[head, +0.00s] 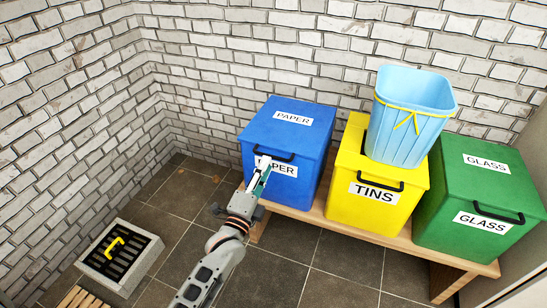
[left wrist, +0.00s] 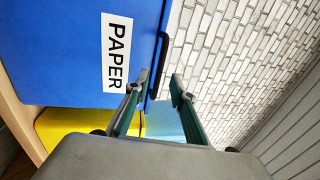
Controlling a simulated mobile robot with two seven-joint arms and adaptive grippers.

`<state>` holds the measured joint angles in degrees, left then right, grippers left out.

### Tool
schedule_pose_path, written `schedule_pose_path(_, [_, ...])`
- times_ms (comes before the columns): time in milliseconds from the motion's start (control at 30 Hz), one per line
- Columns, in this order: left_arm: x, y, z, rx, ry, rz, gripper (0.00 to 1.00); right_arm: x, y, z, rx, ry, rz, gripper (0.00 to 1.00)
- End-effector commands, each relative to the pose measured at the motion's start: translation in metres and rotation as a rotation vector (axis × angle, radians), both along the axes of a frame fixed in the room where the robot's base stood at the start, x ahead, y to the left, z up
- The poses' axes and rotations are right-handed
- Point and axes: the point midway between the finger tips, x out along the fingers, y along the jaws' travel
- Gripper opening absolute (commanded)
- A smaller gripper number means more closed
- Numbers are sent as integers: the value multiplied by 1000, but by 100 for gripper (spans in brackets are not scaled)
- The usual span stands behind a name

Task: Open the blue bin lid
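The blue bin (head: 280,135) stands closed at the left end of a wooden bench, with PAPER labels on its lid and front. Its black handle (head: 274,154) runs across the top of the front face. My left gripper (head: 262,168) is in front of that face, at the left part of the handle, and hides part of the front label. In the left wrist view its two fingers (left wrist: 155,86) are apart, and one end of the handle (left wrist: 158,65) shows between the fingertips. Contact cannot be told. My right gripper is not in view.
A yellow TINS bin (head: 370,205) stands right of the blue bin, with a light blue wastebasket (head: 408,125) on it. A green GLASS bin (head: 475,225) is farther right on the bench (head: 420,250). A floor grate (head: 120,255) lies at left. Brick walls stand behind.

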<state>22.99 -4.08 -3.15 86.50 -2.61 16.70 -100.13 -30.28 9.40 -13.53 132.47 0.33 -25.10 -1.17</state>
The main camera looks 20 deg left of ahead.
Motion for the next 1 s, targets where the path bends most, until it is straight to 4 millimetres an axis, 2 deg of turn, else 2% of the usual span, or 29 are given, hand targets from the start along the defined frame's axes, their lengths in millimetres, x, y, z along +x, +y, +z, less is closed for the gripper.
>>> schedule_pose_path(100, [19,-1,0,1,3,-1,24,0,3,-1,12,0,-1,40])
schedule_pose_path(300, [42,-2,4,-1,5,-1,24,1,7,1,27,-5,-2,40])
schedule_pose_path(467, [50,-2,7,0,4,-1,24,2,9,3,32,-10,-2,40])
schedule_pose_path(700, [50,-2,8,0,3,-1,24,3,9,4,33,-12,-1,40])
schedule_pose_path(733, [50,-2,8,0,3,-1,21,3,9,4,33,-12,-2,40])
schedule_pose_path(800, [50,-2,8,0,3,-1,3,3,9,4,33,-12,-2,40])
schedule_pose_path(833, [50,-2,8,0,3,-1,0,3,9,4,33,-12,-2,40])
schedule_pose_path(1000, [50,-2,8,-1,3,-1,0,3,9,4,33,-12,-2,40])
